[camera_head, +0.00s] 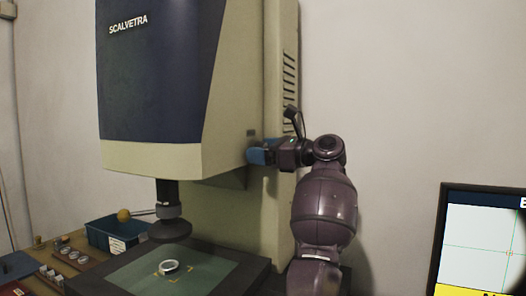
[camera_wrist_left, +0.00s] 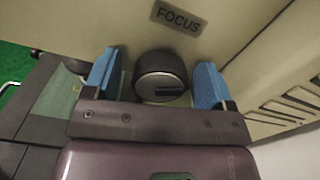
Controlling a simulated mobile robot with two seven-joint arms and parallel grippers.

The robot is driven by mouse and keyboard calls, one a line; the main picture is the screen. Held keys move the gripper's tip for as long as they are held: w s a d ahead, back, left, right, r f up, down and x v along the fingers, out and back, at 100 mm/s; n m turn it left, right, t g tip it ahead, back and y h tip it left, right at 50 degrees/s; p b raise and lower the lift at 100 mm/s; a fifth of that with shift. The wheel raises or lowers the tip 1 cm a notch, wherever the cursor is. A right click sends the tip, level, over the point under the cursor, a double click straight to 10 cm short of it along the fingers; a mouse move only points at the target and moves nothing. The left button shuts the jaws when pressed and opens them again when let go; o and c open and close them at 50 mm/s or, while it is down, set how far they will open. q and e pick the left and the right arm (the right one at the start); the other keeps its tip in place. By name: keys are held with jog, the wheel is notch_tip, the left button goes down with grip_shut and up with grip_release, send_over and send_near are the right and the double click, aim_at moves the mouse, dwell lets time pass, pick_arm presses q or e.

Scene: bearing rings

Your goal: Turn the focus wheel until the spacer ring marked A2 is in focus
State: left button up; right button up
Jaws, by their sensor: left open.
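The focus wheel (camera_wrist_left: 160,75) is a dark round knob below a FOCUS label (camera_wrist_left: 178,17) on the machine's side. My left gripper (camera_wrist_left: 156,73) is open, with one blue finger on each side of the wheel and gaps between fingers and wheel. In the head view my left gripper (camera_head: 258,156) is at the machine's side and hides the wheel. A pale ring (camera_head: 169,267) lies on the green stage plate (camera_head: 205,275) under the lens; no marking on it is legible. My right gripper is not in view.
The cream and blue measuring machine (camera_head: 160,85) stands against the wall. A monitor (camera_head: 480,235), cut off at the right, shows a crosshair on a pale screen, with a dark shape at the edge. A blue bin (camera_head: 115,235) and a wooden rack with several rings (camera_head: 75,258) stand left.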

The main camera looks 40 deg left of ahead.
pick_arm(q)
jog(key=c, duration=0.9)
jog(key=shift+s+r+m+p, duration=0.1)
jog(key=shift+r+m+p, duration=0.2)
jog(key=shift+m+p, duration=0.9)
jog(key=shift+m, duration=0.8)
jog(key=shift+f+m, duration=0.2)
jog(key=shift+m, duration=0.3)
jog(key=shift+f, duration=0.15)
jog(key=shift+c, duration=0.2)
jog(key=o, duration=0.9)
jog(key=shift+o, duration=0.2)
